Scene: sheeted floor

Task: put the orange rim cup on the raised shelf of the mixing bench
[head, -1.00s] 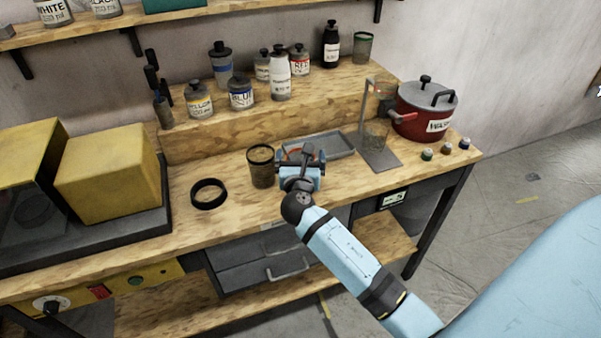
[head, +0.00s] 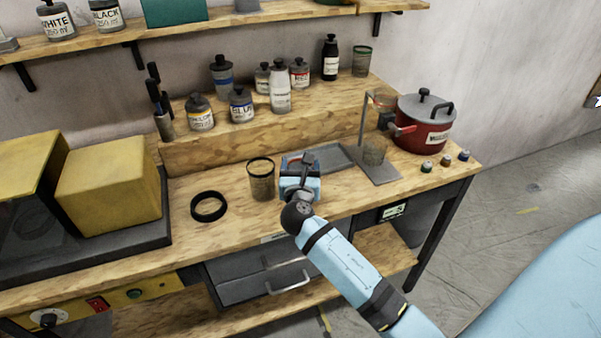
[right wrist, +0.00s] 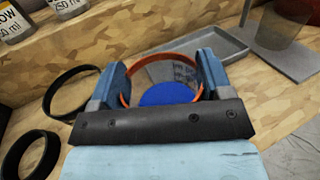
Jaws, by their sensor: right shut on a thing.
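The orange rim cup (right wrist: 128,86) is between the fingers of my right gripper in the right wrist view, with its opening toward the camera and blue inside. My right gripper (right wrist: 162,76) is shut on it. In the head view my right gripper (head: 301,170) is over the front of the mixing bench (head: 235,228) and largely hides the cup. I cannot tell whether the cup touches the bench top. The raised shelf (head: 328,96) is the wooden step behind, with bottles on it. My left gripper is not in view.
A dark-rimmed cup (head: 262,182) stands just left of the gripper, and a black ring (head: 208,207) lies farther left. A grey tray (head: 333,158) is behind right, beside a stand (head: 382,172) and red pot (head: 425,135). The shelf's front right is fairly clear.

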